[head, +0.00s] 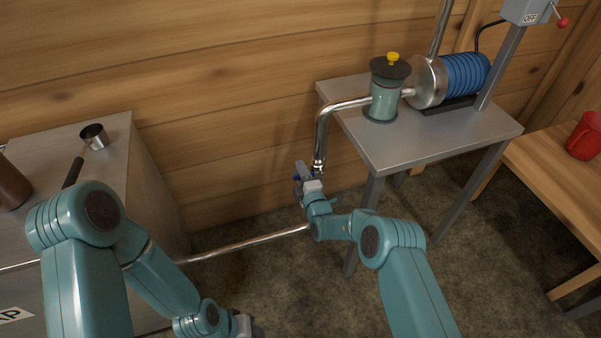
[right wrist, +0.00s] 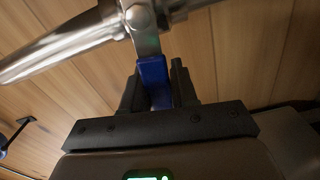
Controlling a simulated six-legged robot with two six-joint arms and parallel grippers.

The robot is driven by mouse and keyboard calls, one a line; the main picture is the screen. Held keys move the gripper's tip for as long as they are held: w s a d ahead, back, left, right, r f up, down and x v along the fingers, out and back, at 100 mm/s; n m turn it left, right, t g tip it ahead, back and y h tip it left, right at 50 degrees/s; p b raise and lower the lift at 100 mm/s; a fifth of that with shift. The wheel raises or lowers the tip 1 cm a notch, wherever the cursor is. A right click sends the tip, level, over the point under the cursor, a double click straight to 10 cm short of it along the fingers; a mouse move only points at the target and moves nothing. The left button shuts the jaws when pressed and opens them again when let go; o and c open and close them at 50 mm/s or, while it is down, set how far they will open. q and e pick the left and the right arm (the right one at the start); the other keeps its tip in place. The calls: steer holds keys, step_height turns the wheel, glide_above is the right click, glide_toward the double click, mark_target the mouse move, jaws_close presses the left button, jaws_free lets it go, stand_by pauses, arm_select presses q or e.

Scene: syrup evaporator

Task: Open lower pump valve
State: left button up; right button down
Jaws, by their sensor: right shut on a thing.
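The lower pump valve sits on the metal pipe below the pump table, and its blue handle (head: 297,178) shows as a small patch beside my right gripper (head: 306,174). In the right wrist view the blue handle (right wrist: 154,80) hangs from the metal valve stem (right wrist: 144,28), between the two dark fingers of my right gripper (right wrist: 156,90). That gripper is shut on the handle. My left gripper (head: 243,326) is low at the bottom edge of the head view, cut off, away from the valve. Its fingers are not clear.
A pump with a blue motor (head: 465,74) and a filter jar (head: 383,98) stand on the metal table (head: 440,135). A wooden bench with a red mug (head: 584,136) is at right. A metal cabinet (head: 150,180) with a dipper (head: 94,136) is at left.

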steer(key=shift+w+d+r+m, duration=0.1)
steer(key=shift+d+r+m, duration=0.1)
steer(key=shift+r+m, duration=0.45)
steer(key=shift+w+d+r+m, duration=0.15)
steer(key=shift+r+m, duration=0.1)
steer(key=shift+m, duration=0.85)
steer(key=shift+s+d+r+m, duration=0.1)
steer(key=shift+d+r+m, duration=0.1)
steer(key=shift+r+m, duration=0.45)
steer(key=shift+f+m, duration=0.2)
steer(key=shift+m, duration=0.1)
steer(key=c, duration=1)
jaws_free()
steer(key=shift+o, duration=0.2)
steer(key=p+v, duration=0.3)
steer(key=v, duration=1.3)
steer(key=shift+r, duration=0.1)
